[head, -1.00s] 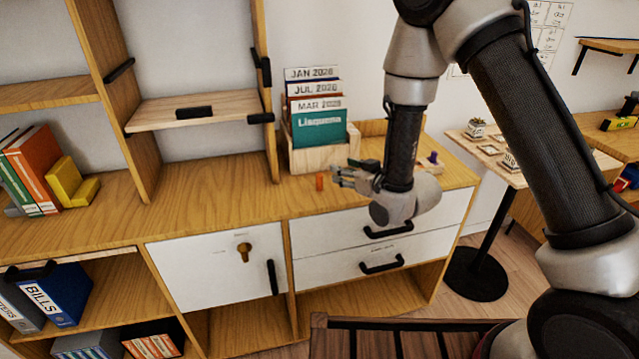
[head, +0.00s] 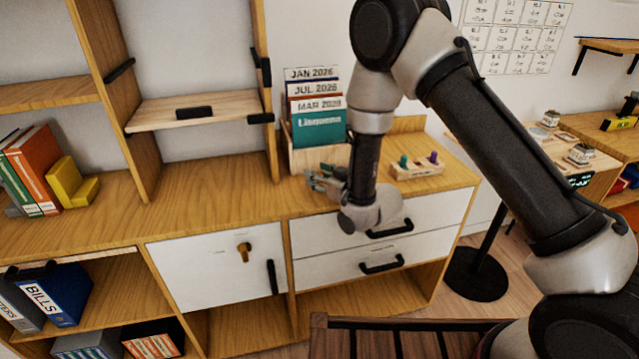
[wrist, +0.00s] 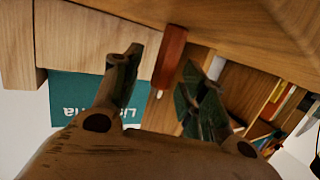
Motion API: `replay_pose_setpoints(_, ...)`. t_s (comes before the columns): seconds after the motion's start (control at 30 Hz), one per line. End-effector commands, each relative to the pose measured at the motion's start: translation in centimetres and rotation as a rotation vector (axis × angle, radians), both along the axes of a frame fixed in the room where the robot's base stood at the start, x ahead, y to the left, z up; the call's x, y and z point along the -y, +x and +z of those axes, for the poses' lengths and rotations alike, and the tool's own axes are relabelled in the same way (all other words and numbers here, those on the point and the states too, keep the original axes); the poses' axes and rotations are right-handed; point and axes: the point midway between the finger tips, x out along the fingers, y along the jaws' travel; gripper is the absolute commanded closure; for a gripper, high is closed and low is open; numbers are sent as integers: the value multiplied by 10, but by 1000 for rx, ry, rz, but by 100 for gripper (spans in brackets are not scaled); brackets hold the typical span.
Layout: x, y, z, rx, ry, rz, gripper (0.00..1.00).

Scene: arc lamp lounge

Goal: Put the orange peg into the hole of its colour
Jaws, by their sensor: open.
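The orange peg (wrist: 170,57) shows in the wrist view between the two fingertips of my gripper (wrist: 160,72). My gripper is open, and I cannot tell whether either finger touches the peg. In the head view my gripper (head: 322,180) is low over the cabinet top, in front of the file box, and hides the peg. A wooden peg block (head: 421,173) lies on the cabinet top to the right, with a teal peg (head: 403,161) and a purple peg (head: 433,157) standing on it. Its orange-marked hole cannot be made out.
The file box (head: 318,158) with dated folders stands just behind my gripper. A shelf upright (head: 265,100) rises to its left. A stand with small items (head: 555,140) is at the right.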

Motion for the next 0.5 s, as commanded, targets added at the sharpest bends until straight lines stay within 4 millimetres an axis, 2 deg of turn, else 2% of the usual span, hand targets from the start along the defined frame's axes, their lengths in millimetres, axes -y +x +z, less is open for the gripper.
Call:
replay_pose_setpoints(0.07, 0, 0, 0, 0, 0, 0, 58)
replay_pose_setpoints(0.3, 0, 0, 0, 0, 0, 0, 97)
replay_pose_setpoints(0.5, 1, 0, 0, 0, 0, 0, 98)
